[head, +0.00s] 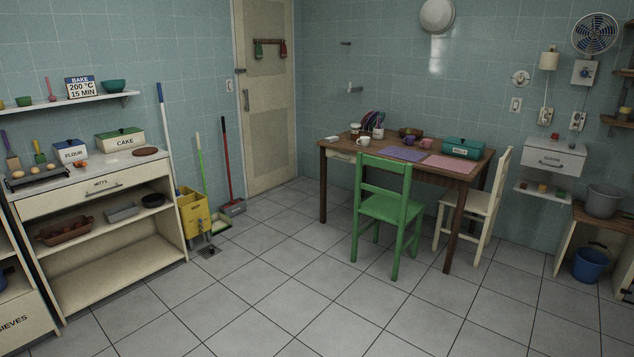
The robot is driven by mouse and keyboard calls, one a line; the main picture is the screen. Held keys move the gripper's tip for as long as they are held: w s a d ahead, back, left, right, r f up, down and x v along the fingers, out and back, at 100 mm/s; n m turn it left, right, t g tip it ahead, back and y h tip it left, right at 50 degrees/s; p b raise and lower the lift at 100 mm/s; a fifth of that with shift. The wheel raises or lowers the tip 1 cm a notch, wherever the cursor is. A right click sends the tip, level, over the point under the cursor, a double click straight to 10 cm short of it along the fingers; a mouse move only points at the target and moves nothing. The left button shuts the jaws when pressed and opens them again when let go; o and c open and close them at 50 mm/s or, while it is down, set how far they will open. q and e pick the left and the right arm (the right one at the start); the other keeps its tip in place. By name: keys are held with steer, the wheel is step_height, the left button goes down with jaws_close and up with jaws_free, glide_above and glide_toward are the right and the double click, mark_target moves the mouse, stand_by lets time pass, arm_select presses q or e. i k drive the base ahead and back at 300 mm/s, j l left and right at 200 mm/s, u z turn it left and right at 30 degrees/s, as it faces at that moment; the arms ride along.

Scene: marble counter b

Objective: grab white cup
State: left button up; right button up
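A small white cup (363,141) stands on the wooden table (460,174) across the room, near the table's front edge and behind the green chair's back. It looks upright, but its inside is too small to make out. Neither of my grippers shows in the head view.
A green chair (391,208) stands in front of the table and a cream chair (478,211) at its right end. A cream counter (100,200) is at left. The tiled floor (270,275) between is clear.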

mark_target(363, 140)
steer(key=i+u, duration=0.3)
steer(key=i, duration=2.4)
steer(key=i+z, duration=0.1)
steer(key=i, duration=0.8)
steer(key=i+j, duration=0.15)
steer(key=i, duration=0.8)
steer(key=i+j+z, duration=0.15)
steer(key=i, duration=0.75)
